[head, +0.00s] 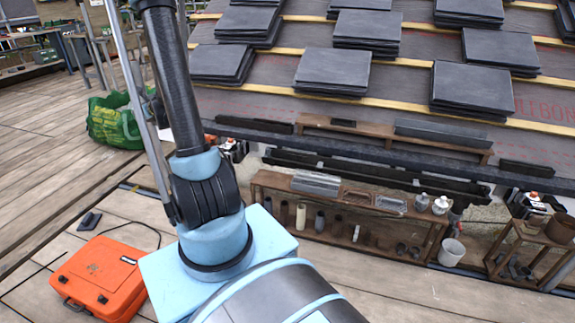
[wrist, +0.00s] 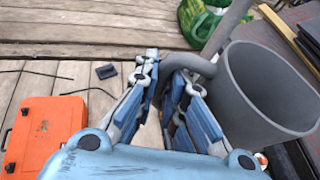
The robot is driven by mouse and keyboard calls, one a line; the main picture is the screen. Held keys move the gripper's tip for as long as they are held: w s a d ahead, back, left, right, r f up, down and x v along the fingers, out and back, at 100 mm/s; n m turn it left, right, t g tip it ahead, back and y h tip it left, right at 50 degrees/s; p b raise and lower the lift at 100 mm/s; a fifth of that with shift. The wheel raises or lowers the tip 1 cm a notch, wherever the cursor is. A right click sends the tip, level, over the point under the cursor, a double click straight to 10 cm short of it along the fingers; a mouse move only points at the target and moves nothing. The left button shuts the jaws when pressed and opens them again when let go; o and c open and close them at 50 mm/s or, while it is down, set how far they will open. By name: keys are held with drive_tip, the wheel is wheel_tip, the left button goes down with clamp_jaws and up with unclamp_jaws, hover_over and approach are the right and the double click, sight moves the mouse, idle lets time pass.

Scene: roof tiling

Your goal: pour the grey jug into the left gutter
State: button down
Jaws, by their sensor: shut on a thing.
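In the wrist view, the grey jug (wrist: 268,92) is at the right, its wide round mouth facing up toward the camera. My gripper (wrist: 168,64) is shut on the jug's handle, at the left of its body. No liquid can be made out inside, and the jug's bottom is not clear. In the head view, my arm hides the gripper and the jug. Dark gutter lengths run below the roof edge, with a long one (head: 375,171) at the centre. A shorter dark piece (head: 253,125) lies to the left. I cannot tell which is the left gutter.
A wooden shelf (head: 262,182) with bottles and tubes stands below the gutters. A white bucket (head: 451,252) is to its right. An orange case (head: 103,277) and a green bag (head: 115,122) are on the deck at left. Slate stacks (head: 333,71) cover the roof. Open decking lies at left.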

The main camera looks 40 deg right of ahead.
drive_tip(key=shift+w+d, duration=0.1)
drive_tip(key=shift+d, duration=0.25)
drive_tip(key=shift+d, duration=0.3)
drive_tip(key=d+f+m+h, duration=0.1)
drive_tip(key=d+f, duration=0.4)
drive_tip(key=d, duration=0.7)
drive_tip(key=s+d+f+h, duration=0.1)
drive_tip(key=d+f, duration=0.4)
drive_tip(key=d, duration=0.6)
drive_tip(key=d+f+m, duration=0.1)
drive_tip(key=d+f, duration=0.3)
drive_tip(key=d, duration=0.8)
drive_tip(key=s+d+f, duration=0.5)
drive_tip(key=s+d, duration=0.2)
drive_tip(key=d, duration=0.2)
drive_tip(key=s+d+f+m+h, duration=0.1)
drive_tip(key=s+d+f, duration=0.4)
drive_tip(key=s+d, duration=0.3)
drive_tip(key=s+d+f+h, duration=0.1)
drive_tip(key=s+d+f, duration=0.5)
drive_tip(key=s+d, duration=0.2)
drive_tip(key=shift+s+d+t, duration=0.2)
drive_tip(key=shift+d+t, duration=0.2)
drive_tip(key=shift+d, duration=0.65)
drive_tip(key=shift+w+a+f, duration=0.1)
drive_tip(key=shift+w+f, duration=0.05)
drive_tip(key=shift+f, duration=0.05)
